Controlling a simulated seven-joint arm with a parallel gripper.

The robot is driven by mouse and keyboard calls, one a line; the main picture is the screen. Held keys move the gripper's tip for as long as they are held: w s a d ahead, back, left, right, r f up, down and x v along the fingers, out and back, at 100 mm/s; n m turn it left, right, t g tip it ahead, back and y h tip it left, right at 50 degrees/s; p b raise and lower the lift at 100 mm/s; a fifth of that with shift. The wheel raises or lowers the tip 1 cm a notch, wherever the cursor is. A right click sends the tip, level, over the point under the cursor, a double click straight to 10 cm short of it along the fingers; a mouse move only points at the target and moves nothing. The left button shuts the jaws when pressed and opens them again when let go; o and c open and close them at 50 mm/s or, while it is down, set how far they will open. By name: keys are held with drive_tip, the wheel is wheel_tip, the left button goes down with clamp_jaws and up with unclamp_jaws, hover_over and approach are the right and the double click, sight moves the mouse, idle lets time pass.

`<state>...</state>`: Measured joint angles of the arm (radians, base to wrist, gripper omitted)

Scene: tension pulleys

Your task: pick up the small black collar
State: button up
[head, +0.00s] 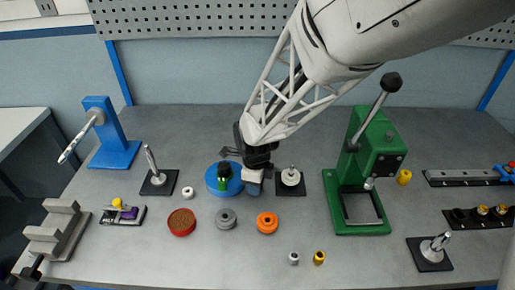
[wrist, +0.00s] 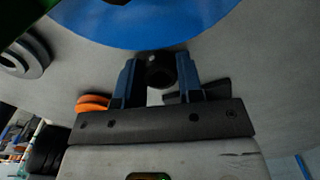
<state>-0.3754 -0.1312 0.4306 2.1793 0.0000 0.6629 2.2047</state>
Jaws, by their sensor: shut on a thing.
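The small black collar (wrist: 160,70) shows in the wrist view between the two blue fingers of my gripper (wrist: 158,76). The fingers are shut on it, one on each side. A small light spot shows on its upper edge. In the head view my gripper (head: 254,187) is low over the bench, just right of the blue disc (head: 211,180). The collar cannot be made out there, hidden by the gripper. Whether it touches the bench is unclear.
The blue disc, with a green and black piece on it, lies close beside the gripper. A black-based post (head: 291,190) stands just right. An orange pulley (head: 267,223) and a grey pulley (head: 226,219) lie in front. A green press (head: 376,160) stands farther right.

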drive_tip(key=shift+r, duration=0.15)
drive_tip(key=shift+r, duration=0.8)
drive_tip(key=shift+s+r, duration=0.15)
drive_tip(key=shift+r, duration=0.75)
drive_tip(key=s+d, duration=0.2)
drive_tip(key=s, duration=0.3)
drive_tip(key=s+d+r, duration=0.1)
drive_tip(key=s, duration=0.3)
drive_tip(key=s+d, duration=0.2)
drive_tip(key=s, duration=0.3)
drive_tip(key=shift+s+d+r, duration=0.15)
drive_tip(key=shift+s+d, duration=0.15)
